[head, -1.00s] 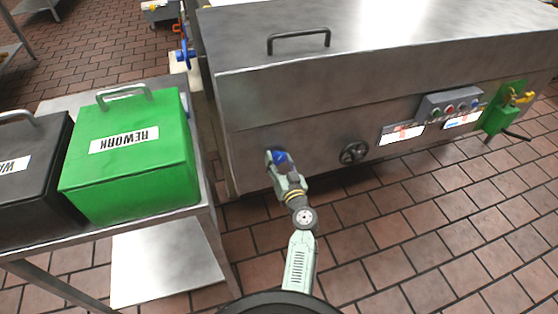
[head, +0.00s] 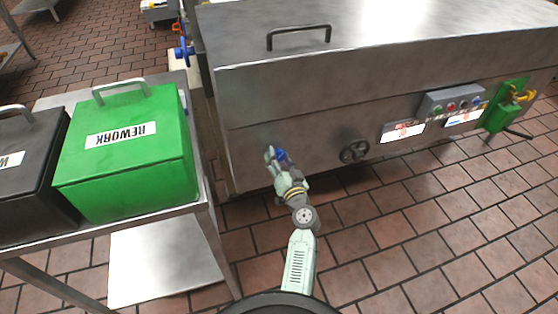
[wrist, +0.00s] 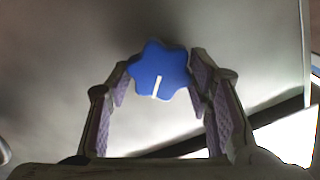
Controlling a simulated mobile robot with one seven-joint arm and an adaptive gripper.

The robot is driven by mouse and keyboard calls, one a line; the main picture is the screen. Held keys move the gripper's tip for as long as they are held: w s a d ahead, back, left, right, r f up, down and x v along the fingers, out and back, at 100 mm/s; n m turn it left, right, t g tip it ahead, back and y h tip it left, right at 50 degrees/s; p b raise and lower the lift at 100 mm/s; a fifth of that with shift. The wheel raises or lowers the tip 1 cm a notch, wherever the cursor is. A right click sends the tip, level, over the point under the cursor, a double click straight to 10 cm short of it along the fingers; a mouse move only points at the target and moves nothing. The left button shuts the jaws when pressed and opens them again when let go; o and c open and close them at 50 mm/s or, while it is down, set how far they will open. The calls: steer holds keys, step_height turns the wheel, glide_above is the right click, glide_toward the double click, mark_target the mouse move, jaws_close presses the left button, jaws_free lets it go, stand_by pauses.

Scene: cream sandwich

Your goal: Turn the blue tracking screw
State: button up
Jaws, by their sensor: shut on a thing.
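The blue tracking screw (wrist: 158,70) is a lobed knob with a white mark on its lower part, set on the front of the steel machine. In the head view the screw (head: 281,154) is partly hidden by the fingers. My gripper (wrist: 160,80) has one finger on each side of the knob, near its left and right lobes, and is shut on it. In the head view my gripper (head: 276,156) reaches up to the machine's front from below.
A black handwheel (head: 354,151) sits to the right on the machine front (head: 300,110). Further right are a button box (head: 452,101) and a green bracket (head: 507,108). A steel table at left holds a green REWORK bin (head: 125,160) and a black bin (head: 30,165).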

steer(key=m+b, duration=0.1)
steer(key=m, duration=0.3)
steer(key=shift+d+m, duration=0.1)
steer(key=shift+m, duration=2.1)
steer(key=shift+w, duration=0.1)
steer(key=o, duration=1.1)
steer(key=shift+o, duration=0.2)
steer(key=shift+f, duration=0.1)
steer(key=v, duration=0.7)
steer(key=shift+s, duration=0.3)
steer(key=shift+d, duration=0.1)
